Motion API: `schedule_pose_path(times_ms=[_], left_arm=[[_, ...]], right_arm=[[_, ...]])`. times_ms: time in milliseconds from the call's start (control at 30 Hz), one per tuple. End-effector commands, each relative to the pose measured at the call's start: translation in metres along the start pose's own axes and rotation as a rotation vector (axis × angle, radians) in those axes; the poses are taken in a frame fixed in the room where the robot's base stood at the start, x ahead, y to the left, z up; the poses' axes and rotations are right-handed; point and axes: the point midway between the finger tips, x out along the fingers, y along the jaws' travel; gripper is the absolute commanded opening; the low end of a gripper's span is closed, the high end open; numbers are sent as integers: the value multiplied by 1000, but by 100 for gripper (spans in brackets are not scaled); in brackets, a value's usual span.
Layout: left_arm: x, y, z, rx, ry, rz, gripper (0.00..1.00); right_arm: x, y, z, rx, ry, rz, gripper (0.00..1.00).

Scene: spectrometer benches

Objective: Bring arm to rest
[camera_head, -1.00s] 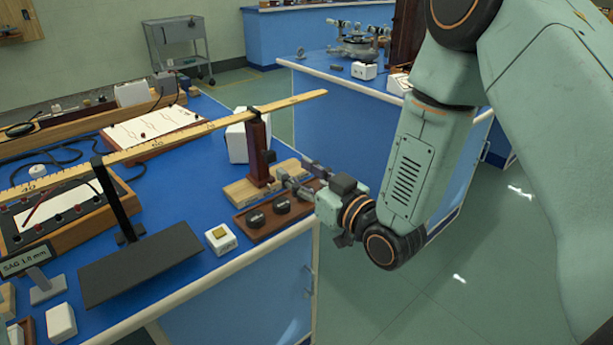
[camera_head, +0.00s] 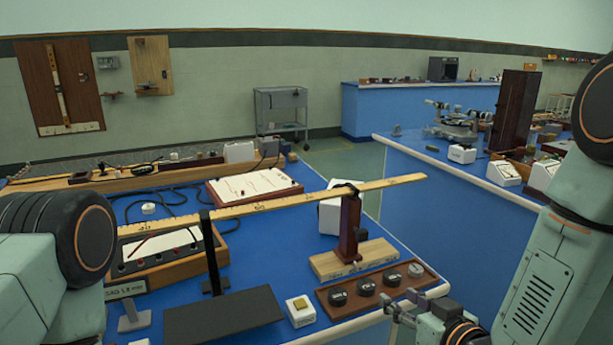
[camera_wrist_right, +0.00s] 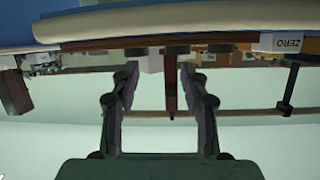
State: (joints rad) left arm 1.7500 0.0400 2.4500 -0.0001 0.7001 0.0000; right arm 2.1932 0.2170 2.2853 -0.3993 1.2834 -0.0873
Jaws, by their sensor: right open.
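My right arm (camera_head: 545,285) comes in from the right. Its gripper (camera_head: 402,306) is low by the front right edge of the blue bench, near the end of a brown tray (camera_head: 345,306) of round weights. In the right wrist view the gripper (camera_wrist_right: 156,82) has its two fingers apart with nothing between them. That view is upside down, with the bench edge and tray beyond the fingertips. Part of my left arm (camera_head: 50,270) shows at the left, but its gripper is out of frame.
A yellow ruler beam (camera_head: 270,203) spans the bench on a wooden-based post (camera_head: 350,230). A black plate (camera_head: 222,315) and a white button box (camera_head: 300,311) are near the front. A second blue bench (camera_head: 440,175) stands behind right, with a floor gap between.

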Motion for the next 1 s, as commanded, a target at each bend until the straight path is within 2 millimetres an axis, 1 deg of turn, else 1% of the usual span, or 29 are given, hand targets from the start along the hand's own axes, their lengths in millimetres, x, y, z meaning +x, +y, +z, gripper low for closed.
schedule_pose_path(times_ms=[33,67,100,167,200,267,300,367,400,467,500,600,700,800,1000], left_arm=[[0,0,0,0,0,0,40],[0,0,0,0,0,0,40],[0,0,0,0,0,0,40],[0,0,0,0,0,0,40],[0,0,0,0,0,0,40],[0,0,0,0,0,0,40],[0,0,0,0,0,0,40],[0,0,0,0,0,0,40],[0,0,0,0,0,0,40],[0,0,0,0,0,0,40],[0,0,0,0,0,0,40],[0,0,0,0,0,0,40],[0,0,0,0,0,0,40],[0,0,0,0,0,0,40],[0,0,0,0,0,0,40]], right_arm=[[-8,0,38,30,-130,26,45],[-13,1,57,47,-198,41,45],[-22,1,82,70,-287,63,45],[-39,0,118,101,-413,92,45],[-52,-1,142,120,-497,111,45],[-74,-4,175,149,-618,140,45],[-90,-7,196,165,-696,157,45],[-116,-11,225,188,-813,185,45],[-134,-14,242,201,-887,201,45],[-162,-20,266,216,-988,223,45],[-178,-23,278,223,-1047,236,45],[-213,-31,304,222,-1153,249,45],[-231,-37,318,213,-1204,242,45],[-237,-39,323,213,-1221,239,45],[-237,-39,324,213,-1221,239,45]])
